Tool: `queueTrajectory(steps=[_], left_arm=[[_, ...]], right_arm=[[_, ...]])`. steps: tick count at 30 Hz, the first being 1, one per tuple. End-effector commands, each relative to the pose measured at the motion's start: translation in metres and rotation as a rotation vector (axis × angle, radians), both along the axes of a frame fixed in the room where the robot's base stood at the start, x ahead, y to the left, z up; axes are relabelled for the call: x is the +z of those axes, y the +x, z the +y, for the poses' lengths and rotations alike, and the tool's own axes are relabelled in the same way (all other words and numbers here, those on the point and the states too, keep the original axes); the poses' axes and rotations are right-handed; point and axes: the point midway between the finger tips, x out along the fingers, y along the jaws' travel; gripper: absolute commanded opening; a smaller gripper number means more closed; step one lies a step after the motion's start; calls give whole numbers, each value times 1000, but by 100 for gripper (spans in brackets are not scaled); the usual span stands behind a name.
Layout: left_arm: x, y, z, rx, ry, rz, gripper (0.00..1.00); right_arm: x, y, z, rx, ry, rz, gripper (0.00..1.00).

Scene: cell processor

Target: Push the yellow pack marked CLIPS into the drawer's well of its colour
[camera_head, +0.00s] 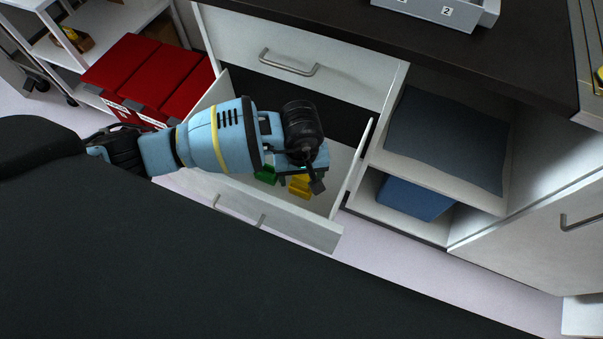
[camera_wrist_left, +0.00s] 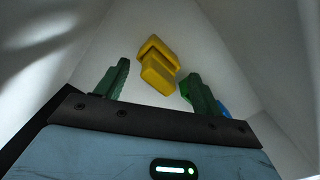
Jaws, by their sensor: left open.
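My left gripper (camera_head: 299,178) points down into the open white drawer (camera_head: 288,228). In the left wrist view its two fingers stand apart with a yellow stepped shape (camera_wrist_left: 157,66) between and beyond them. This yellow shows in the head view (camera_head: 300,188) just below the gripper. It has two overlapping parts; I cannot tell which is the pack and which is the well, and no CLIPS lettering is legible. A green piece (camera_head: 266,175) lies left of the yellow. A bit of blue (camera_wrist_left: 223,111) shows behind the right finger. Contact with the yellow cannot be told.
The drawer walls stand close around my gripper. A closed drawer with a handle (camera_head: 289,65) is above. To the right are open shelves with a grey mat (camera_head: 448,132) and a blue bin (camera_head: 412,197). Red bins (camera_head: 145,72) stand left. A numbered grey tray (camera_head: 432,12) is on the counter.

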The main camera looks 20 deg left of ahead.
Motion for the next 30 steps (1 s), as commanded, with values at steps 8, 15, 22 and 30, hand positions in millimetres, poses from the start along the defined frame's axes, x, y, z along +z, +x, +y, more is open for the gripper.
queueTrajectory(steps=[8,15,22,30], left_arm=[[53,2,1,-1,-2,-9,68],[72,2,1,0,-1,-6,68],[74,2,1,1,-1,-5,68],[73,2,1,0,-1,-5,68]], right_arm=[[12,16,-1,5,0,-39,52],[10,10,-1,5,-1,-27,52],[9,6,-1,3,0,-21,52],[9,7,0,-5,3,-21,52]])
